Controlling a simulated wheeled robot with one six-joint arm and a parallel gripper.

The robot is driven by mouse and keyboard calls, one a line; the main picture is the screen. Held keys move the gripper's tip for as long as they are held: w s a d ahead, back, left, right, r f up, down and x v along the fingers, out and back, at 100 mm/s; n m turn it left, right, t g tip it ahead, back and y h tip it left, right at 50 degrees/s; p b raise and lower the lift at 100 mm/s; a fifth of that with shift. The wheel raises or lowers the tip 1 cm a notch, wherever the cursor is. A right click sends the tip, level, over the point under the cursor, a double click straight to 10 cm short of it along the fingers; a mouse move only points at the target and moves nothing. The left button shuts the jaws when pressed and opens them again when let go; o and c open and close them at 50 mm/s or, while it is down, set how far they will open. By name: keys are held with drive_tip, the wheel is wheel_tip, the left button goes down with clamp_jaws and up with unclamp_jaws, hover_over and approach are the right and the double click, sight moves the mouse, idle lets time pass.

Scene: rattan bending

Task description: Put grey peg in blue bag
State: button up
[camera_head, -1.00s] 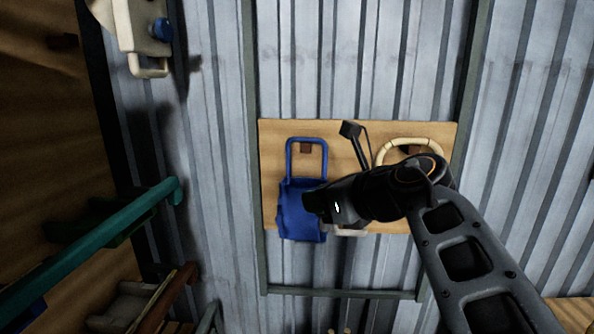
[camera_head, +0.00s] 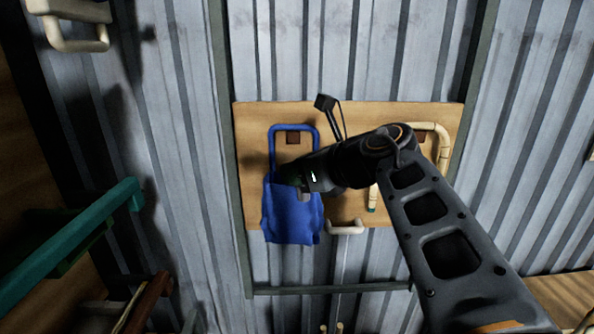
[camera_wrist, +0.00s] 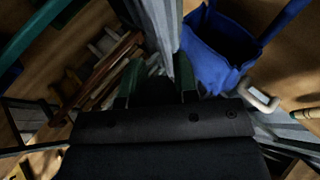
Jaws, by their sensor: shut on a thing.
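The blue bag (camera_head: 292,212) hangs by its handle loop from a wooden peg on a board on the wall. Its open top shows in the wrist view (camera_wrist: 222,38), to the right of the fingers. My gripper (camera_head: 285,178) is in front of the bag's upper part in the head view. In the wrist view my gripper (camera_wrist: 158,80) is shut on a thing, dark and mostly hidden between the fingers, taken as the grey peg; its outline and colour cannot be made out.
The wooden board (camera_head: 255,155) is on a corrugated metal wall. A white handle (camera_head: 346,227) is just right of the bag, and a cane hook (camera_head: 440,145) is farther right. A teal bar (camera_head: 75,240) juts out at left.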

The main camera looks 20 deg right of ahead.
drive_tip(key=w+d+f+p, duration=0.1)
drive_tip(key=w+d, duration=0.4)
drive_tip(key=w, duration=0.6)
drive_tip(key=shift+w+d+f+p, duration=0.25)
drive_tip(key=shift+w+f+p, duration=0.1)
drive_tip(key=shift+p, duration=0.15)
idle(0.3)
drive_tip(key=o, duration=1)
drive_tip(key=shift+s, duration=0.1)
drive_tip(key=b+v, duration=0.3)
drive_tip(key=v, duration=1)
drive_tip(key=shift+s+d+r, duration=0.2)
